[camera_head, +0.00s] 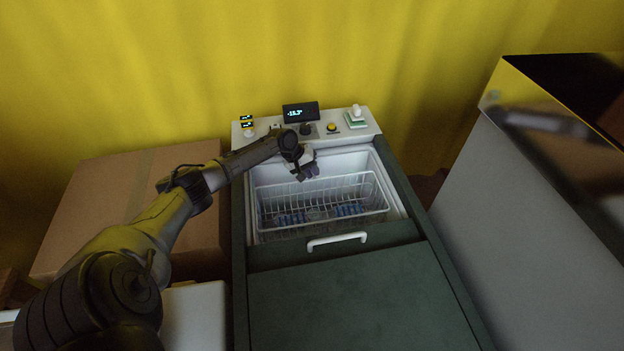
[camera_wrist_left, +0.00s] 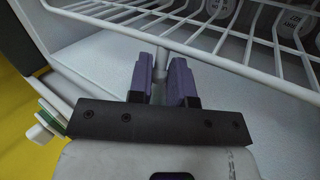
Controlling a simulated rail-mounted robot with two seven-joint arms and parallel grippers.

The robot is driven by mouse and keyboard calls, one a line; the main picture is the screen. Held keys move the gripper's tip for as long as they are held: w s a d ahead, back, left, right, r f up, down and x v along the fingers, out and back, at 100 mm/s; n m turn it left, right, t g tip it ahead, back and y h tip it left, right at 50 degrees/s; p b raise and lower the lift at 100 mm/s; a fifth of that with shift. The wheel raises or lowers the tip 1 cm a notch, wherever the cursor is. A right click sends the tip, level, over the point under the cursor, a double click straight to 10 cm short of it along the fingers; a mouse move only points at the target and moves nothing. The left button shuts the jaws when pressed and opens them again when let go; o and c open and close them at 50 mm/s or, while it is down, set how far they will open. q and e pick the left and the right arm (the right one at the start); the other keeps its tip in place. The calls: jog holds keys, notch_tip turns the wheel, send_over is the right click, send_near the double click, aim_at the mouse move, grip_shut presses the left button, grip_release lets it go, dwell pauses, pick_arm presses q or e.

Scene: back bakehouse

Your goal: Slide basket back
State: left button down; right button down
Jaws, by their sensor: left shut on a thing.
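The white wire basket (camera_head: 322,200) hangs inside the open chest freezer (camera_head: 270,262), with several blue-marked items (camera_head: 348,210) in it. My left gripper (camera_head: 308,172) is at the basket's back edge, fingers pointing down. In the left wrist view, my purple fingers (camera_wrist_left: 165,80) are closed around a short white rod of the basket (camera_wrist_left: 205,62). Some round labelled items (camera_wrist_left: 290,22) show through its wires. The fingers hide part of the rod. My right gripper is in neither view.
A control panel (camera_head: 360,130) with a lit display (camera_head: 300,112) stands behind the opening. The green lid with a white handle (camera_head: 337,241) covers the front. A cardboard box (camera_head: 110,195) is at left, a tall grey cabinet (camera_head: 530,220) at right.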

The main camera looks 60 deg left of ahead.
pick_arm(q)
jog(key=shift+a+f, duration=0.1)
jog(key=shift+a, duration=0.05)
jog(key=c, duration=1.5)
grip_release()
jog(key=o, duration=0.3)
jog(key=shift+a, duration=0.15)
jog(key=shift+o, duration=0.2)
jog(key=p+v, duration=0.2)
jog(key=v, duration=1.2)
jog(key=shift+w, duration=0.15)
